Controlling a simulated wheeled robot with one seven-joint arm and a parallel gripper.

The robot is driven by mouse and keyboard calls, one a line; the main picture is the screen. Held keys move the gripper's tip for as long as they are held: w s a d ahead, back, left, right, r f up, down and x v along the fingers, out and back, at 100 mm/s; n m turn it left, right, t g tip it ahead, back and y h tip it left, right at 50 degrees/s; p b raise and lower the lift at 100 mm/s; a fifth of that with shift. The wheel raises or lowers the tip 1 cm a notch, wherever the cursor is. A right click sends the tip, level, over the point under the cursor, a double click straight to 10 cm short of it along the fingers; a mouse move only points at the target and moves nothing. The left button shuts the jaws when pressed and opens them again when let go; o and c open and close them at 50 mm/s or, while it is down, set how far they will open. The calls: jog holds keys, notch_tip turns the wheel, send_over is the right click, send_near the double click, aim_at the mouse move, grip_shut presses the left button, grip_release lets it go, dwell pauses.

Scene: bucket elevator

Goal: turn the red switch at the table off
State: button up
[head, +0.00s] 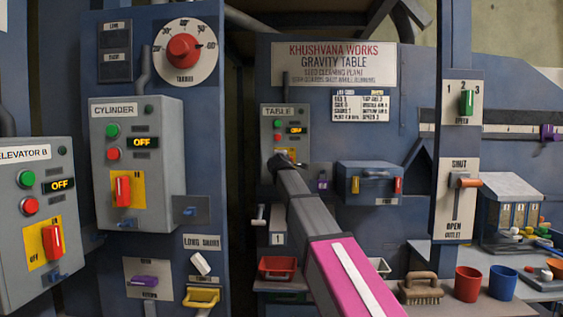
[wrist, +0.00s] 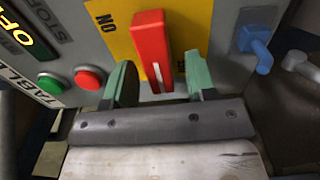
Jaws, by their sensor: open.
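The table box (head: 302,115) is a grey panel marked TABLE, with a green and a red button and a small display that reads OFF. Its red switch (wrist: 151,45) stands out from a yellow plate (wrist: 192,20) in the wrist view. ON is printed at the plate's upper left; lettering at its right is partly hidden. A white mark shows on the lever's near end. My gripper (wrist: 160,78) is open, with one green finger on each side of the lever. A gap shows on the right; left contact is unclear. In the head view my gripper (head: 283,160) hides the switch.
A blue knob (wrist: 256,48) sits right of the plate in the wrist view. The cylinder box (head: 170,165) and elevator B box (head: 15,190) stand left in the head view. A blue toolbox (head: 368,185) is right of the table box. Red bins and cups stand below.

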jog(key=s, duration=1)
jog(key=shift+s+a, duration=0.15)
jog(key=s+d+f+m+g+h, duration=0.1)
jog(key=s+d+f+m+g, duration=0.3)
jog(key=f, duration=0.8)
jog(key=d+f+m+g, duration=0.2)
jog(key=d+f, duration=0.3)
jog(key=f, duration=0.7)
jog(key=s+d+f+m+g+h, duration=0.1)
jog(key=s+d+f+m+g, duration=0.3)
jog(key=f, duration=0.9)
jog(key=s+d+f+m+g+y, duration=0.1)
jog(key=s+d+f+m+g, duration=0.3)
jog(key=s+f, duration=0.6)
jog(key=s+d+f+m+g+y, duration=0.1)
jog(key=s+d+f+m+g, duration=0.2)
jog(key=s+f, duration=0.7)
notch_tip(320, 180, down, 6)
jog(key=shift+d+r+m+g+y, duration=0.3)
jog(key=shift+d+m+g, duration=0.15)
jog(key=shift+d, duration=0.45)
